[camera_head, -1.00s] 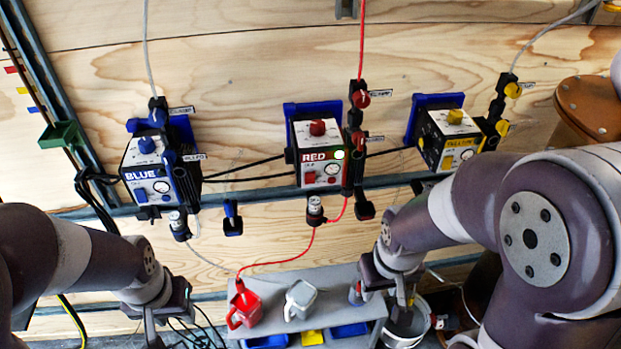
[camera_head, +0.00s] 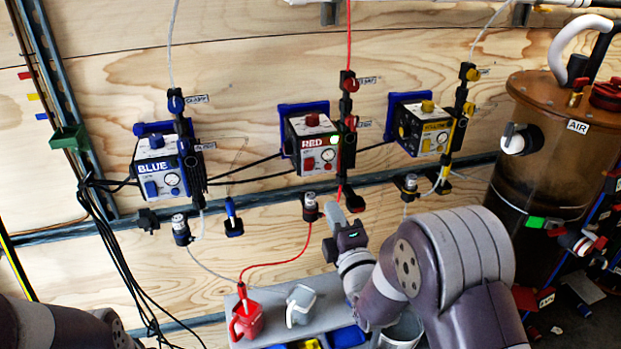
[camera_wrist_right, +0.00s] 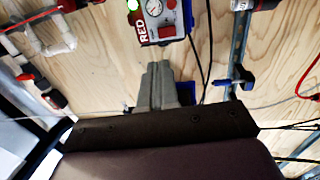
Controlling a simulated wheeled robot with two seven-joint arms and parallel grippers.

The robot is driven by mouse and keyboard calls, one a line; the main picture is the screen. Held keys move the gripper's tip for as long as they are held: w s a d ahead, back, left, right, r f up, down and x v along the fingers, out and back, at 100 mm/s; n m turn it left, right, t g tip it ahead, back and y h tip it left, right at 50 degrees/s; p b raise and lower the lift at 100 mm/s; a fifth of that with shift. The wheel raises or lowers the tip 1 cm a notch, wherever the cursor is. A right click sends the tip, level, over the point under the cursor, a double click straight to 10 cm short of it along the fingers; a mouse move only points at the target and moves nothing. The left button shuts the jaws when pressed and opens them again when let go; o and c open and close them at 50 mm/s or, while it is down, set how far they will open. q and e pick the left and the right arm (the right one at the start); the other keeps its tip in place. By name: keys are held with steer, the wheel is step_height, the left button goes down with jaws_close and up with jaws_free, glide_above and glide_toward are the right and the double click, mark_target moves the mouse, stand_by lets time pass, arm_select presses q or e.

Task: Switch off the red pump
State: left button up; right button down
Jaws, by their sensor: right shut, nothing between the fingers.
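The red pump (camera_head: 318,158) is a box with a RED label, mounted on the wooden wall between the blue and yellow pumps. A green light (camera_head: 334,140) glows on its front, beside a round gauge and above a red switch (camera_head: 308,163). A red knob (camera_head: 312,119) tops it. My right gripper (camera_head: 334,214) is shut and empty, below and slightly right of the pump, apart from it. In the right wrist view the shut fingers (camera_wrist_right: 158,72) point toward the pump (camera_wrist_right: 160,12), whose red switch (camera_wrist_right: 167,31) shows upside down. My left gripper is out of frame.
The blue pump (camera_head: 160,175) hangs left and the yellow pump (camera_head: 425,130) right. Red valves (camera_head: 350,84) and a red hose run beside the red pump. Below stand a red jug (camera_head: 246,318) and a grey jug (camera_head: 300,303) on a shelf. A brown tank (camera_head: 550,180) is at right.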

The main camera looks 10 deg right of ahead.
steer(key=shift+w+d+f, duration=0.1)
steer(key=shift+f, duration=0.05)
steer(key=p, duration=0.3)
glide_toward(311, 162)
steer(key=w, duration=0.4)
steer(key=w+r, duration=0.1)
steer(key=w, duration=0.1)
steer(key=shift+w, duration=0.4)
